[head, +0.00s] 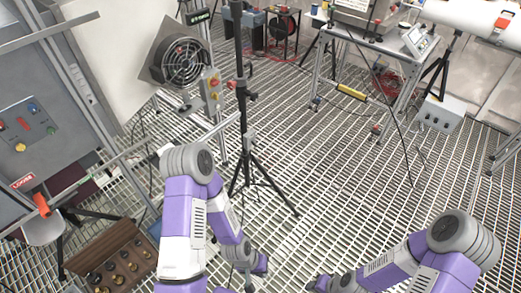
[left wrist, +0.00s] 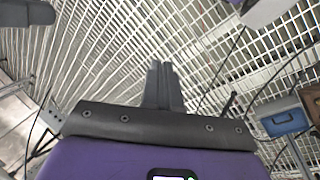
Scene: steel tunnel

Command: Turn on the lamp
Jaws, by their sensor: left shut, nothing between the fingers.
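No lamp can be clearly made out in either view. A black tripod stand (head: 243,140) rises on the grating floor in the head view, and its top runs out of the picture. A grey control box (head: 211,88) with red and yellow buttons stands left of the pole. My left gripper (left wrist: 162,80) is shut and empty in the left wrist view, pointing over the grating with nothing at its fingertips. In the head view my left arm hangs below the tripod, and its fingers cannot be made out. My right arm shows at the lower right, its fingers out of view.
A fan (head: 182,60) is beside the control box. A grey panel (head: 28,130) with coloured buttons stands at far left, above a brown box (head: 112,262). A table (head: 375,45) with instruments stands at the back right. The middle grating is mostly clear.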

